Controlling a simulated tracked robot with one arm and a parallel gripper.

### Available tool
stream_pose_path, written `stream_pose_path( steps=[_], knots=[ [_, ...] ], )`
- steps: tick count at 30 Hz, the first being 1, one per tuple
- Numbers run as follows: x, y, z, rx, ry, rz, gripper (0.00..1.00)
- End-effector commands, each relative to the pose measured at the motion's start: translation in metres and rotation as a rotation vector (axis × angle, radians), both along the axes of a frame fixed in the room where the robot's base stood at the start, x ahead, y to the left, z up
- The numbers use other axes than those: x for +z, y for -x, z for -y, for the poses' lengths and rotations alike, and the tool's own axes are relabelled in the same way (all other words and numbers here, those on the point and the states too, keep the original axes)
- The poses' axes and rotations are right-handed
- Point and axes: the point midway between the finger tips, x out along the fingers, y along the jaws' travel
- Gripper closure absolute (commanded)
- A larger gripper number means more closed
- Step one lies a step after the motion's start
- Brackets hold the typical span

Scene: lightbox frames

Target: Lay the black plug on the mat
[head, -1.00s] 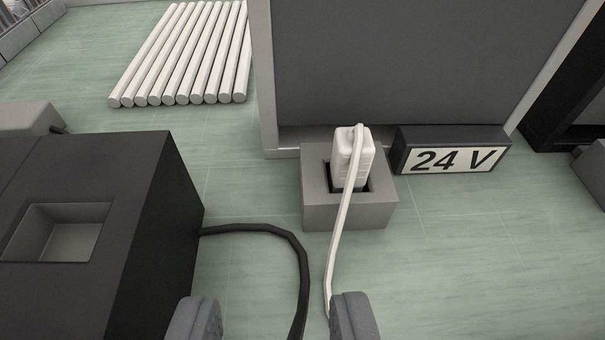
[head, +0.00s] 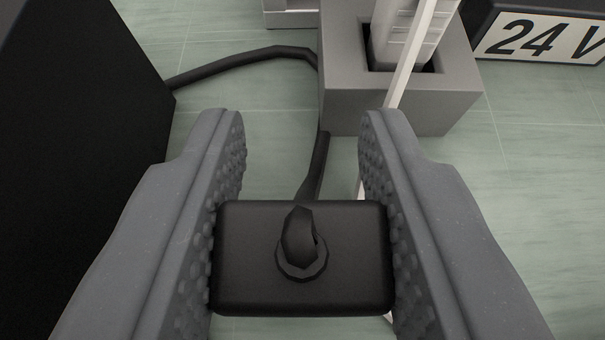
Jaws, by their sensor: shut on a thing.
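The black plug (head: 345,275) is a dark block with a cable stub on its upper face. My gripper (head: 303,250) is shut on it, with one textured finger pressed against each side. A black cable (head: 240,64) runs from the dark box at left, passes by the grey socket block and comes toward the plug. The plug's underside is hidden, and I cannot tell how high it is above the floor. No mat shows in the head view.
A white plug (head: 402,35) sits in the grey socket block (head: 360,108) just ahead, its white cable passing behind my right finger. A 24 V sign (head: 545,38) stands at upper right. The dark box (head: 75,90) fills the left. Green floor (head: 540,190) is clear at right.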

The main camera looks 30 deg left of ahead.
Motion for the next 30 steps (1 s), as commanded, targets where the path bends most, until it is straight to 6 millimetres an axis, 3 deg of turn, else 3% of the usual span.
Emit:
stream_pose_path(
  steps=[4, 5, 6, 7, 19, 30],
  knots=[
    [-0.003, 0.000, 0.000, 0.001, 0.000, -0.001, 0.92],
    [-0.003, 0.000, 0.000, 0.001, 0.000, -0.001, 0.61],
    [-0.003, 0.000, 0.000, 0.001, 0.001, -0.001, 0.50],
    [-0.002, 0.001, -0.001, 0.001, 0.001, -0.001, 0.48],
    [0.002, 0.004, 0.001, 0.002, 0.002, -0.001, 0.48],
    [0.024, 0.039, 0.022, 0.002, 0.004, -0.002, 0.48]
  ],
)
